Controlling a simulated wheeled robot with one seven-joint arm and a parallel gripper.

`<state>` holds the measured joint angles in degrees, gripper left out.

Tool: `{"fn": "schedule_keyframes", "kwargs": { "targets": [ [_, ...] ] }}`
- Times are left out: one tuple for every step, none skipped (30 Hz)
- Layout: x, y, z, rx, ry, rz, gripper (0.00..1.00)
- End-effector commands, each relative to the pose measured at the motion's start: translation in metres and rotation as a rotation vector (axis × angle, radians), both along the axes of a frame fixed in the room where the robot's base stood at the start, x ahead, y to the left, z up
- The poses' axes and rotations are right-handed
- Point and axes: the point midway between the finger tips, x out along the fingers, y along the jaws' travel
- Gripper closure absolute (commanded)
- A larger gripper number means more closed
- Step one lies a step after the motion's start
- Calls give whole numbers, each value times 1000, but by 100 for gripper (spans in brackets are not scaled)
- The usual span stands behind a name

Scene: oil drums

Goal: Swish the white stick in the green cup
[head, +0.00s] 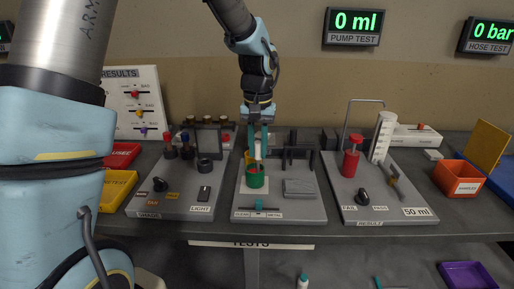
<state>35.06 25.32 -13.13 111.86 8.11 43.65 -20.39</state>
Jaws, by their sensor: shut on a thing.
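The green cup (256,177) stands on the middle grey test board, near its left side. My gripper (257,142) is directly above the cup, pointing down. It is shut on the white stick (258,150), which shows as a pale upright piece between the fingers. The stick's lower end is hidden, so I cannot tell how far it reaches into the cup. A yellow thing (247,157) shows just behind the cup's rim, partly hidden.
The middle board (300,210) carries a dark rack (297,158) and a grey block (299,187) right of the cup. The left board (150,209) has bottles and knobs. The right board (385,212) holds a red pump (351,163). An orange bin (458,180) stands far right.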

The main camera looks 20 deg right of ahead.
Motion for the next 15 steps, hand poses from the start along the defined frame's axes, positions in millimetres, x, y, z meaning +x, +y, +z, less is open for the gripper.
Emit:
{"fn": "schedule_keyframes", "kwargs": {
  "targets": [
    [2, -1, 1, 0, 0, 0, 100],
    [2, -1, 1, 0, 0, 0, 100],
    [3, -2, 1, 0, 0, 0, 100],
    [4, -2, 1, 0, 0, 0, 100],
    [4, -2, 1, 0, 0, 0, 100],
    [4, -2, 0, 0, 0, -1, 100],
    [5, -2, 0, 0, 0, 0, 100],
    [5, -2, 0, 0, 0, 0, 100],
    [5, -2, 0, 0, 0, 0, 100],
    [6, -1, 0, 0, 0, 0, 100],
    [7, -1, 1, 0, 0, -1, 100],
    [8, 0, 1, 0, 0, -1, 100],
    [9, 0, 1, 0, 0, -1, 100],
    [10, 1, 1, 0, 0, -1, 100],
    [11, 1, 1, 0, 0, 0, 100]
  ]
}}
